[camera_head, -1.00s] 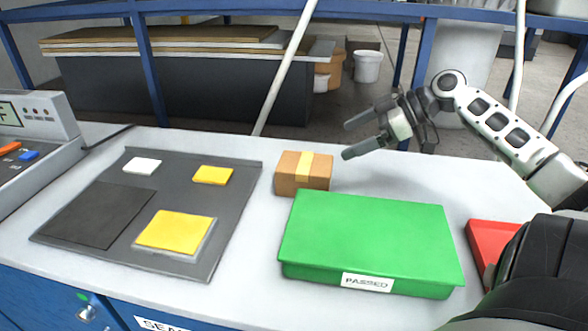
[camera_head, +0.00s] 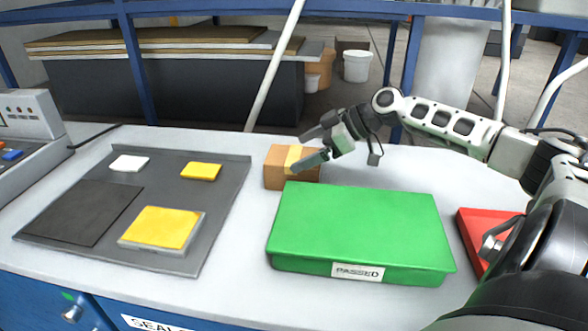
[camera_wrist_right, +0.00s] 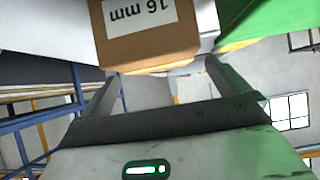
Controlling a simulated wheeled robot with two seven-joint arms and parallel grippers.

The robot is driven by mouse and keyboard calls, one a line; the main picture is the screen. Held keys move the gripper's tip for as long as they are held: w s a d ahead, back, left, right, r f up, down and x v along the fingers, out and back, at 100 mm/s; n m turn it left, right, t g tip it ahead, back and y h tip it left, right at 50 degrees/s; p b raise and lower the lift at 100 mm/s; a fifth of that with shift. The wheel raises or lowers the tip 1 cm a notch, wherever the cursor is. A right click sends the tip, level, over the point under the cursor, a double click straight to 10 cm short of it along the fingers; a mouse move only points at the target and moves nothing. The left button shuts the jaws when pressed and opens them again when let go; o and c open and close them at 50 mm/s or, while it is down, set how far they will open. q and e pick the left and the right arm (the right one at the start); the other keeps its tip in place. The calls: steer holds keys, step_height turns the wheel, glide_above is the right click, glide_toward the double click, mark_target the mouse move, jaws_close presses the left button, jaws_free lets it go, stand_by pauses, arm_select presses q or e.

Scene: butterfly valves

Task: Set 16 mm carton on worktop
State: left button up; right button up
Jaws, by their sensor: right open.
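A brown carton (camera_head: 279,172) with a yellow tape band stands on the light grey worktop (camera_head: 222,262), just behind the green box. In the right wrist view the carton (camera_wrist_right: 150,48) carries a white label reading "16 mm", upside down there. My right gripper (camera_head: 312,147) is open and empty, at the right side of the carton in the head view, its fingers pointing left and partly covering the carton. In the wrist view the two fingers (camera_wrist_right: 165,70) lie on either side of the carton's near edge; whether they touch it cannot be told. My left gripper is not in view.
A green box (camera_head: 358,225) labelled "PASSED" stands close in front of the carton. A red box (camera_head: 478,236) is at the right. A dark grey mat (camera_head: 205,215) with yellow and white pieces lies at the left, beside a control panel (camera_head: 28,130).

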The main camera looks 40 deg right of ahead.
mark_target(291, 155)
steer(key=shift+p+x, duration=0.35)
steer(key=shift+x, duration=1.6)
steer(key=shift+d+f, duration=0.15)
steer(key=c, duration=1.6)
steer(key=shift+w+r, duration=0.1)
steer(key=shift+r, duration=0.1)
steer(key=shift+c, duration=0.8)
steer(key=shift+r, duration=0.1)
